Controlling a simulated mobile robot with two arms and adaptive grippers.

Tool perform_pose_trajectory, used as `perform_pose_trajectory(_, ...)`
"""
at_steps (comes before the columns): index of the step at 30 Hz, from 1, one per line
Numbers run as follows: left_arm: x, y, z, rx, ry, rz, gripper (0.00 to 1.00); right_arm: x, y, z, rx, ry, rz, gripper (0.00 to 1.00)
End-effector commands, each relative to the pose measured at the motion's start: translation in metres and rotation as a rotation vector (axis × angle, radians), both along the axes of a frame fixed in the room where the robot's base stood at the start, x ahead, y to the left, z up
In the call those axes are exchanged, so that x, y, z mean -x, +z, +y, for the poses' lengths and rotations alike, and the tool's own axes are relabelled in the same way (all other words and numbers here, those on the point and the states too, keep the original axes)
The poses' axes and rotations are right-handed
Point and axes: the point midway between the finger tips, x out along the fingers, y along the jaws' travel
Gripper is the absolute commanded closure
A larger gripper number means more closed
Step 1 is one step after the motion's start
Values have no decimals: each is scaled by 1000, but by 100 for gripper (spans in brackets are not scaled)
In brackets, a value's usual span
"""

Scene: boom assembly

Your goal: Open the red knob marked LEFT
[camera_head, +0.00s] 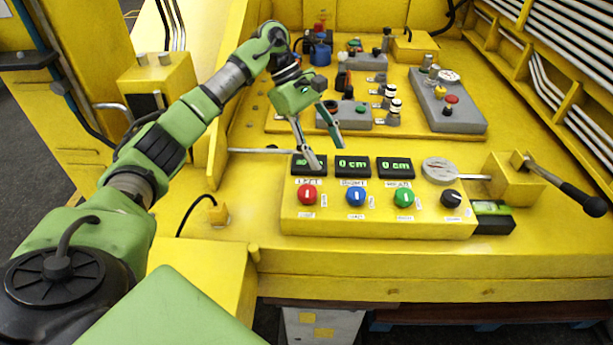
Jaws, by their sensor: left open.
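The red knob (307,194) sits at the left end of the knob row on the yellow control box (380,222). A small label, too small to read surely, is above it. A blue knob (356,196), a green knob (404,197) and a black knob (450,198) follow to its right. My left gripper (327,156) is open and empty, with its fingers pointing down. It hangs above and behind the red knob, apart from it, and one finger partly covers the leftmost display (298,164). My right gripper is not in view.
Two displays (353,166) reading "0 cm" stand behind the knobs. A lever with a black handle (580,198) juts out on the right. Grey control panels (462,121) with buttons fill the back. The yellow surface left of the box is mostly clear.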

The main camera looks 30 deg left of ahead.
Motion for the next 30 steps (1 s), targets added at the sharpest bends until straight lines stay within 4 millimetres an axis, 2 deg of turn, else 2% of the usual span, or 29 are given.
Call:
perform_pose_trajectory(1, 7, 9, 24, -60, -18, 17, 50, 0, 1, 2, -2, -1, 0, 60)
perform_pose_trajectory(3, 18, 15, 48, -119, -42, 46, 50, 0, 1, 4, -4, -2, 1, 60)
perform_pose_trajectory(6, 29, 22, 68, -165, -60, 75, 50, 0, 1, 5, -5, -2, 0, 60)
perform_pose_trajectory(8, 32, 22, 72, -176, -67, 84, 50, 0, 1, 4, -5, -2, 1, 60)
perform_pose_trajectory(16, 36, -3, 62, -177, -71, 91, 50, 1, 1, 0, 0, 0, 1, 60)
perform_pose_trajectory(30, 44, -81, 28, -174, -70, 88, 50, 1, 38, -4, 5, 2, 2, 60)
